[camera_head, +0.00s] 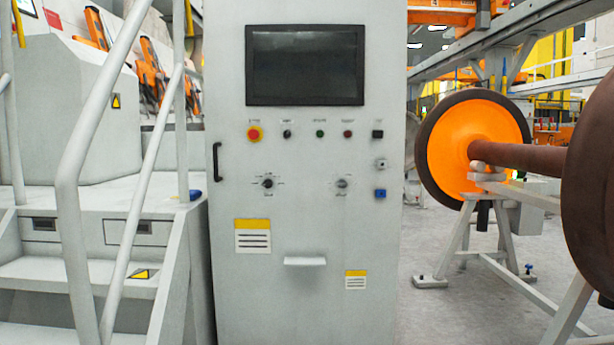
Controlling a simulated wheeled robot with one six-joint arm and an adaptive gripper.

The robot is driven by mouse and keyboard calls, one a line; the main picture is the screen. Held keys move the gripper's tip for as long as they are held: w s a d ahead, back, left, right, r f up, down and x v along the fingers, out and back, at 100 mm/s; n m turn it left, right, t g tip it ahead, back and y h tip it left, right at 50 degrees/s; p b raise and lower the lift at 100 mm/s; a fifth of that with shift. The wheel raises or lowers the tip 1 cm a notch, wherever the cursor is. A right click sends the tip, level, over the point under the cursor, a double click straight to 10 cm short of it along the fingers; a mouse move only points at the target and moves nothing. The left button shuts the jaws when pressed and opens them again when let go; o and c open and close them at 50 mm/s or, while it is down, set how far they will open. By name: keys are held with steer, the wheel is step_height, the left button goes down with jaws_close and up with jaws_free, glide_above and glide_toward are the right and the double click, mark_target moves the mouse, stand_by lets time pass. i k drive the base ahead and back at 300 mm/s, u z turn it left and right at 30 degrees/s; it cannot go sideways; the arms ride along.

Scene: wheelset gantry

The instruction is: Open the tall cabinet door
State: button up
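The tall cabinet (305,225) is light grey and stands upright in the middle of the view, facing me. Its front door looks shut. A black vertical bar handle (216,162) sits on the left edge of the front. A dark screen (305,65) is set in the upper part. The cabinet's foot is cut off by the frame. My gripper is not in view.
Grey steps (85,275) with a pale handrail (75,170) stand close on the left, near the handle side. An orange-faced wheelset (440,155) rests on a grey stand (466,235) at the right. Grey floor (445,312) shows between cabinet and stand.

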mark_target(304, 259)
steer(key=k, duration=0.65)
steer(key=u, duration=0.8)
steer(key=i, duration=2.2)
steer(key=z, duration=0.75)
